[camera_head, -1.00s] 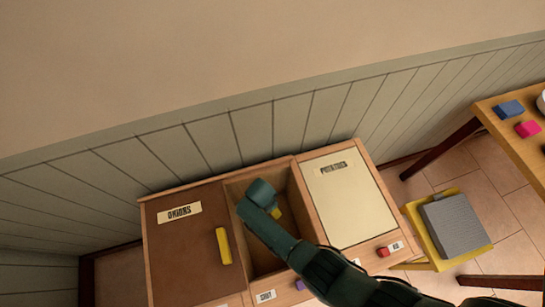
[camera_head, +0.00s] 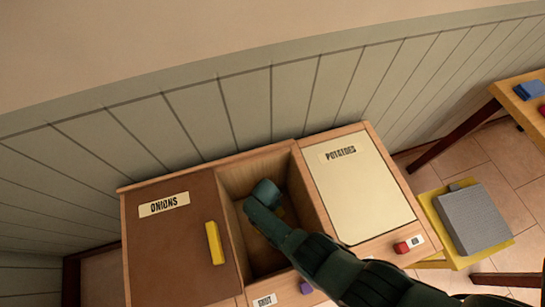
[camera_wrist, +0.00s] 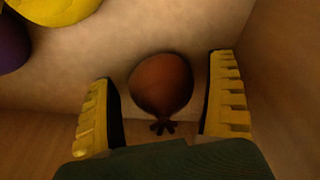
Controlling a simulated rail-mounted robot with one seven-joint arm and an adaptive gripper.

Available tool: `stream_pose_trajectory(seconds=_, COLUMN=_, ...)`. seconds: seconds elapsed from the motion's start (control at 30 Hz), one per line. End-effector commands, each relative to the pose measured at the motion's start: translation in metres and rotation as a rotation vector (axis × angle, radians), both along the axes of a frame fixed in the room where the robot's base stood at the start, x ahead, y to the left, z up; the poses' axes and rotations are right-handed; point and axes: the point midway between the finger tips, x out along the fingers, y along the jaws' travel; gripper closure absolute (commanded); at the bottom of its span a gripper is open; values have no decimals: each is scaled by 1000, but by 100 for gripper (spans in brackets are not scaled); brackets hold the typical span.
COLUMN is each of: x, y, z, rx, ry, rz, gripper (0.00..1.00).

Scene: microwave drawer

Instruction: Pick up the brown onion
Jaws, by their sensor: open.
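The brown onion (camera_wrist: 161,85) shows in the wrist view, round and reddish brown with a dark root tuft towards my gripper. It lies on the pale floor of a wooden compartment. My gripper (camera_wrist: 163,105) is open, its two yellow ridged fingers on the left and right of the onion with gaps on both sides. In the head view my arm reaches into the open middle compartment (camera_head: 237,180) of the wooden bin unit. The onion is hidden there by my arm and the compartment walls.
Part of a yellow thing (camera_wrist: 55,8) and a purple thing (camera_wrist: 12,42) lie at upper left in the wrist view. Compartment walls stand close by. A brown lid marked ONIONS (camera_head: 175,245) and a cream lid marked POTATOES (camera_head: 360,190) flank the opening. A yellow stool (camera_head: 432,205) stands at right.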

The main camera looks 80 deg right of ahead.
Motion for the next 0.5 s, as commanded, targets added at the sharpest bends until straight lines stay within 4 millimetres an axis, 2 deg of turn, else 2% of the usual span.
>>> stream_pose_trajectory(seconds=0.07, x=0, y=0, z=2, rx=-1, ry=-1, rz=0, gripper=13)
stream_pose_trajectory(seconds=0.43, x=0, y=0, z=1, rx=0, ry=0, rz=0, gripper=83)
stream_pose_trajectory(seconds=0.5, x=0, y=0, z=2, rx=-1, ry=-1, rz=0, gripper=84)
